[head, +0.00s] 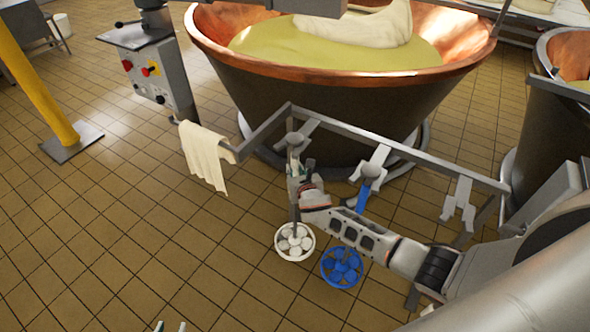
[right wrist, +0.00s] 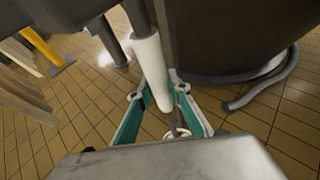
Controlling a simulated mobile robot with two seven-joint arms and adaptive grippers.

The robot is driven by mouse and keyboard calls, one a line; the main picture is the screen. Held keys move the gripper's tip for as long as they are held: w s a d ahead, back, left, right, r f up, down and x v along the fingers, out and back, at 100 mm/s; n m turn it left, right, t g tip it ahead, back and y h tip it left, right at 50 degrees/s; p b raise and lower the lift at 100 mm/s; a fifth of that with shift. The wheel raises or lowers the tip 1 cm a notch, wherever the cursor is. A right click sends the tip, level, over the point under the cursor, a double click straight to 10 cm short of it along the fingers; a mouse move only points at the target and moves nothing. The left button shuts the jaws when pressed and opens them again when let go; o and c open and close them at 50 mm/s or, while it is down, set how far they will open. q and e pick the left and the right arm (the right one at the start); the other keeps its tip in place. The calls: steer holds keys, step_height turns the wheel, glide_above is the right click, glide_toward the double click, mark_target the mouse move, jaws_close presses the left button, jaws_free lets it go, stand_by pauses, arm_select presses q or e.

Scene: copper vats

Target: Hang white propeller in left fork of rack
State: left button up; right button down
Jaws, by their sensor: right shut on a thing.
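The white propeller (head: 295,241) hangs upright, disc down, below the left fork (head: 308,125) of the rack. Its grey top overlaps that fork's prongs in the head view; I cannot tell whether it rests in them. My right gripper (head: 296,180) is shut on the propeller's upper shaft. In the right wrist view the white upper shaft (right wrist: 151,68) runs down between the teal fingers (right wrist: 158,108). My left gripper (head: 171,327) shows only its two separated fingertips at the bottom edge, open and empty.
A blue propeller (head: 342,267) hangs from the middle fork (head: 376,158). The right fork (head: 459,203) is empty. A white cloth (head: 206,157) drapes over the rack's left end. A copper vat (head: 330,95) stands behind the rack.

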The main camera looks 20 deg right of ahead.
steer(key=shift+w+d, duration=0.15)
stand_by(0.8)
steer(key=c, duration=1.8)
jaws_free()
steer(key=shift+c, duration=0.2)
steer(key=shift+f, duration=0.1)
steer(key=shift+f, duration=0.15)
steer(key=v, duration=1.2)
